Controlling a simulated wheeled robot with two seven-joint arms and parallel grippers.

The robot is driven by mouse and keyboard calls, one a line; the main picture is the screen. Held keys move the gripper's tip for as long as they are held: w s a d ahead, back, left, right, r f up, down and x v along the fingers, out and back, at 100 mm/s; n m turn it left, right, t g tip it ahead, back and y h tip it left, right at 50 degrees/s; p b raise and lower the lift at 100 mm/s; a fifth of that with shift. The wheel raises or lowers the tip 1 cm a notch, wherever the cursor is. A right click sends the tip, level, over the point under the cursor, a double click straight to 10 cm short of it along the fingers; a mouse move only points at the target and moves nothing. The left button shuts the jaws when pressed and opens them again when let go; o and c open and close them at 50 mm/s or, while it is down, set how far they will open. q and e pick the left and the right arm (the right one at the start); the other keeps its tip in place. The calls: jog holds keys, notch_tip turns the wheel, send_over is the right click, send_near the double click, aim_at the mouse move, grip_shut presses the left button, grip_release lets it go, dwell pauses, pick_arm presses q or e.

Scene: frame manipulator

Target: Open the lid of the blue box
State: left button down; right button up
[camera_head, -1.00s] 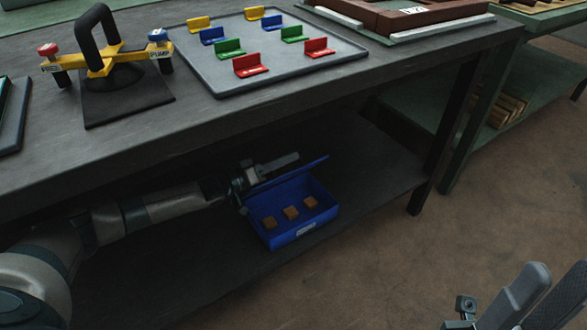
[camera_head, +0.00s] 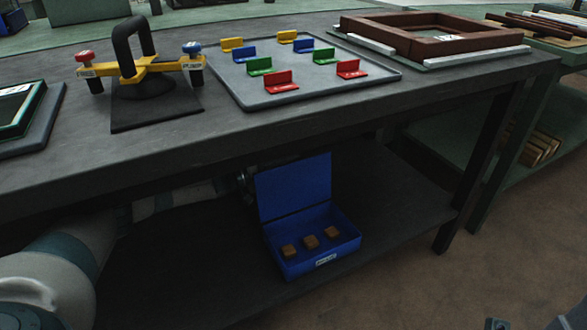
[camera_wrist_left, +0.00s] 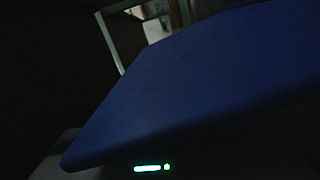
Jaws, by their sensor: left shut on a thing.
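The blue box (camera_head: 318,262) sits on the lower shelf of the workbench, with several small brown blocks (camera_head: 311,242) inside. Its lid (camera_head: 294,187) stands up steeply at the back, so the inside shows. My left gripper (camera_head: 247,180) is at the lid's left edge, mostly hidden behind the lid, and is shut on it. In the left wrist view the blue lid (camera_wrist_left: 200,75) fills most of the picture; the fingertips are too dark to make out. Of my right gripper, only small parts show at the bottom right edge of the head view.
The workbench top (camera_head: 215,130) is close above the lid. On it stand a yellow-and-black handled tool (camera_head: 140,66), a grey tray (camera_head: 335,82) with coloured brackets, and a brown frame (camera_head: 430,38). The lower shelf (camera_head: 400,200) is clear right of the box.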

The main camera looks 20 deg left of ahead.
pick_arm(q)
jog(key=shift+w+a+f, duration=0.1)
jog(key=shift+a+f, duration=0.1)
jog(key=shift+f, duration=0.2)
jog(key=c, duration=1.9)
grip_release()
jog(key=shift+o, duration=0.7)
jog(key=shift+a+r, duration=0.1)
